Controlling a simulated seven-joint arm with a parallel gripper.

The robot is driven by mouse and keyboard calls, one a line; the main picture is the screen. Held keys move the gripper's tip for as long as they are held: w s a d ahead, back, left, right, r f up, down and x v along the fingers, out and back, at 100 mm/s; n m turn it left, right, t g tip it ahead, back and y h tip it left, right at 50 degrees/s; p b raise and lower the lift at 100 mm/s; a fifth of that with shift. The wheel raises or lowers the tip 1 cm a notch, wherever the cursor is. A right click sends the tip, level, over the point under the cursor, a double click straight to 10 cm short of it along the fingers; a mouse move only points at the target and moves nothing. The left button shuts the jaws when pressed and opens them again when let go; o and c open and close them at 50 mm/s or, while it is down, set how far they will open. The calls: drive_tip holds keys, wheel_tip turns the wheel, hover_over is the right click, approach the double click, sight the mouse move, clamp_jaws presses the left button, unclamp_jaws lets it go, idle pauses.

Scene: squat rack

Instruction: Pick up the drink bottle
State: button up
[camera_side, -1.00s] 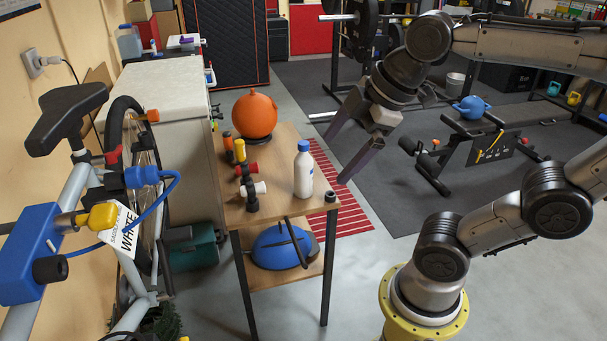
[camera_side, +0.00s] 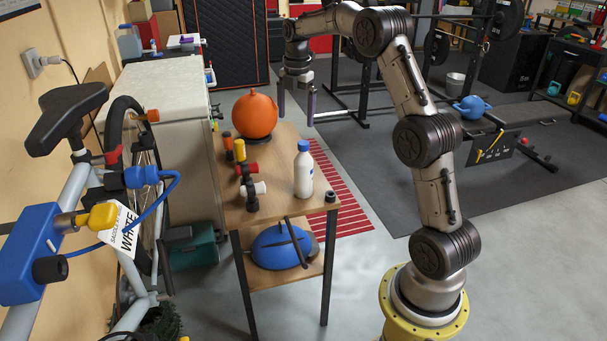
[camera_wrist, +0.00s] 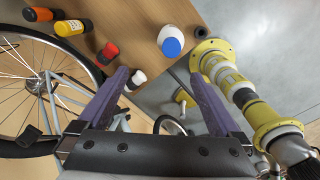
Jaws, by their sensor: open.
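The drink bottle (camera_side: 303,172) is white with a blue cap and stands upright at the front right of the small wooden table (camera_side: 285,150). In the wrist view the bottle (camera_wrist: 171,40) shows from above, blue cap toward the camera, ahead of my fingers. My gripper (camera_side: 296,122) points down, open and empty. In the side view it appears above and behind the bottle, near the right of the orange ball, and apart from both. In the wrist view my gripper's two fingers (camera_wrist: 165,90) are spread, with nothing between them.
An orange ball (camera_side: 255,116) sits at the table's back. A small black cylinder (camera_side: 330,196) is at the right corner. A bicycle (camera_side: 120,200) stands at left. A blue object (camera_side: 280,247) lies on the lower shelf.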

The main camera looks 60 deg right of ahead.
sight(304, 162)
drive_tip(key=shift+m+g, duration=0.3)
drive_tip(key=f, duration=0.1)
drive_tip(key=s+d+f, duration=0.1)
drive_tip(key=f, duration=0.1)
drive_tip(key=d+f, duration=0.1)
drive_tip(key=shift+s+d+f, duration=0.15)
drive_tip(key=shift+s+d, duration=0.1)
drive_tip(key=shift+s, duration=0.05)
drive_tip(key=f, duration=1.3)
drive_tip(key=shift+w+a, duration=0.1)
drive_tip(key=shift+a, duration=0.15)
drive_tip(key=shift+r, duration=0.15)
clamp_jaws()
